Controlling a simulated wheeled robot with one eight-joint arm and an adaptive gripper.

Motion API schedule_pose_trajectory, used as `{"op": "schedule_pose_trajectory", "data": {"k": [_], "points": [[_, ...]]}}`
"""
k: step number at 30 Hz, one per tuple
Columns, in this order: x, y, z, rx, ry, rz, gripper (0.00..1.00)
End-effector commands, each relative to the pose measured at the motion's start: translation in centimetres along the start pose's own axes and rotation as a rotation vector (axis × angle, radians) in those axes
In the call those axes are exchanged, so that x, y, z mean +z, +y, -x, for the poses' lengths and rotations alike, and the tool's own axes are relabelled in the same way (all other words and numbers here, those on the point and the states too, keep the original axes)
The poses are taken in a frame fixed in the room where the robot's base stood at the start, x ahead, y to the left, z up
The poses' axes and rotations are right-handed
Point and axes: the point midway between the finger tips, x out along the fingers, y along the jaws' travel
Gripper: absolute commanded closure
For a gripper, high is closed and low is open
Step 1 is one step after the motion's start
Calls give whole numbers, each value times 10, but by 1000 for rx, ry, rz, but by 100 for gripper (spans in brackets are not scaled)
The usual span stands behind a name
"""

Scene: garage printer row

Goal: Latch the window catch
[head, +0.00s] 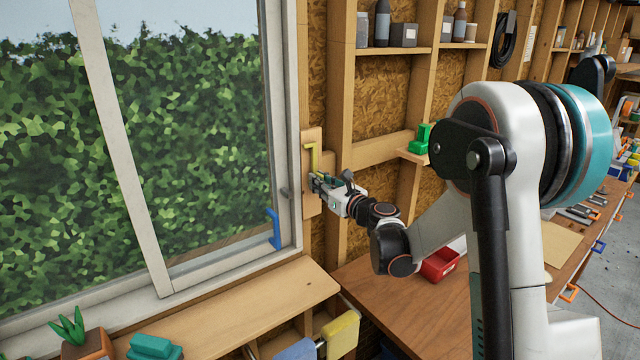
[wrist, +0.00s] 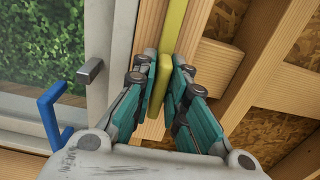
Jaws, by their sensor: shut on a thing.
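The window catch (head: 316,157) is a yellow bar on a wooden backing plate (head: 308,198) beside the window frame. It has a short bend at the top in the head view. In the wrist view the yellow catch (wrist: 174,32) runs up between my fingers. My gripper (head: 316,184) is at the lower end of the catch, with teal fingers (wrist: 162,90) on either side, shut on it. A small grey stud (wrist: 90,70) sticks out of the window frame, left of the catch and apart from it. The fingers partly hide the catch's lower end.
A blue handle (head: 274,228) is on the window sash, left of my gripper. A wooden sill (head: 235,308) lies below, with a potted plant (head: 75,335). A small shelf with a green object (head: 420,138) is to the right, above the workbench (head: 410,318).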

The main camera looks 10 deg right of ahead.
Motion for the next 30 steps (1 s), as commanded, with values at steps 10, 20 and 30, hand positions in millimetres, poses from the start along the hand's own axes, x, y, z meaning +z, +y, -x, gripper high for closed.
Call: {"op": "schedule_pose_trajectory", "data": {"k": [10,20,30], "points": [[-2,1,0,0,0,134,100],[-3,3,0,0,0,426,100],[-4,5,0,1,0,750,100]]}}
